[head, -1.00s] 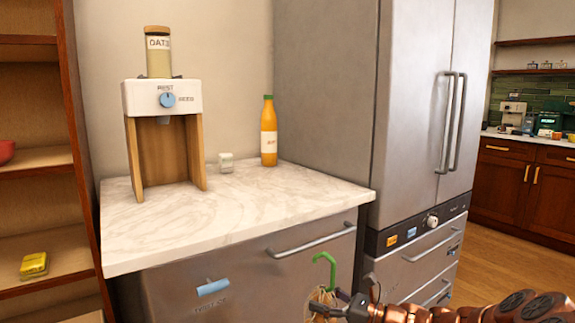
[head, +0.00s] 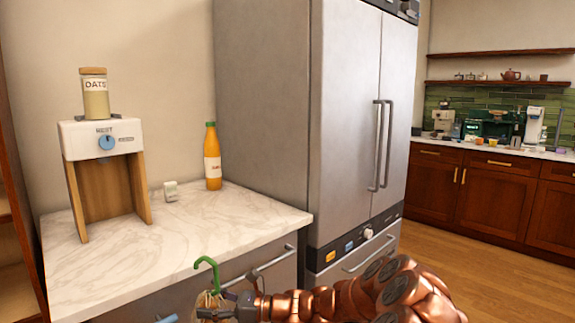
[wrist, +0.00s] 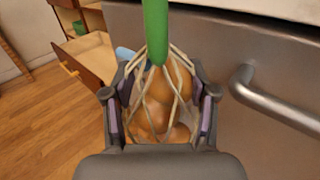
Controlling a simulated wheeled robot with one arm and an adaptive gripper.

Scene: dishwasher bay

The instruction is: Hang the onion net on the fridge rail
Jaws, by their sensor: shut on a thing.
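The onion net (wrist: 158,100) is a pale string net of orange-brown onions with a green hook (wrist: 156,30) on top. My gripper (head: 238,306) is shut on it; in the wrist view (wrist: 155,112) dark fingers lie on both sides of the net. In the head view the green hook (head: 207,264) stands up in front of the counter front, open end to the left. The net's lower part is cut off by the frame. The steel fridge (head: 345,110) stands right of the counter, with long vertical door handles (head: 384,145). I cannot tell which part is the fridge rail.
A drawer bar handle (wrist: 285,100) is close right of the net. Wooden floor (head: 450,270) is free right of the fridge.

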